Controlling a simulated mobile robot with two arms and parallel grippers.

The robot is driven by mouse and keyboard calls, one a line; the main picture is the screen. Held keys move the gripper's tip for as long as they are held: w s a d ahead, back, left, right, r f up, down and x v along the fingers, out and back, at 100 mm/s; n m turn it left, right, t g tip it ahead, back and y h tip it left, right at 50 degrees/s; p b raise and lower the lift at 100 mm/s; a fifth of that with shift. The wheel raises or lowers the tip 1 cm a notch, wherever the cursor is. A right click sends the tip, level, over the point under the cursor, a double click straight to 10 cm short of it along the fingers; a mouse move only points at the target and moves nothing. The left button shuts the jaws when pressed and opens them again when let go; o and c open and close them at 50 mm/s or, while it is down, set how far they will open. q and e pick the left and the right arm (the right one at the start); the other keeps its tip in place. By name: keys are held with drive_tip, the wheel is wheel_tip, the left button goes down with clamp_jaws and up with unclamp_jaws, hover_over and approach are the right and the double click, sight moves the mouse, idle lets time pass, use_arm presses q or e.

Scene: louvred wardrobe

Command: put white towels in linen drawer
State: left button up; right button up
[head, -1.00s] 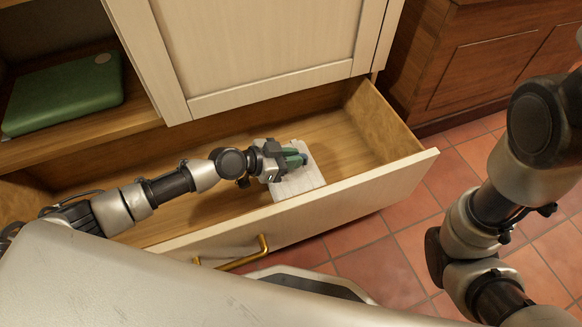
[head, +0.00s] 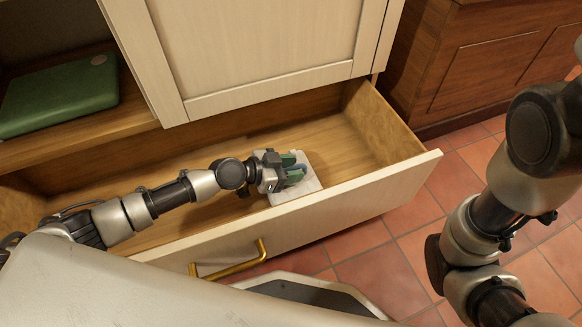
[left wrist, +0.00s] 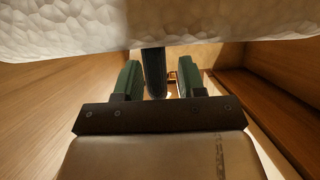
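A white towel (head: 309,184) lies inside the open linen drawer (head: 345,204), towards its front right. My left gripper (head: 299,167) is over the towel, with its two green fingers apart. In the left wrist view the white, textured towel (left wrist: 60,28) fills the top edge, close to the fingertips of the left gripper (left wrist: 158,75). A dark upright strip shows between the fingers; I cannot tell what it is. The gripper hides part of the towel. My right arm is at the right of the head view, but its gripper is out of the picture.
A green folded item or case (head: 60,98) lies on the wardrobe shelf at left. The louvred wardrobe's pale door (head: 265,50) stands above the drawer. The drawer has a brass handle (head: 235,266). A brown wooden cabinet (head: 480,60) stands at right. Drawer floor right of the towel is bare.

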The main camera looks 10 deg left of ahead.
use_arm(q)
drive_tip(key=shift+r, duration=0.25)
drive_tip(key=p+v, duration=0.1)
drive_tip(key=v, duration=1.1)
drive_tip(key=shift+f, duration=0.1)
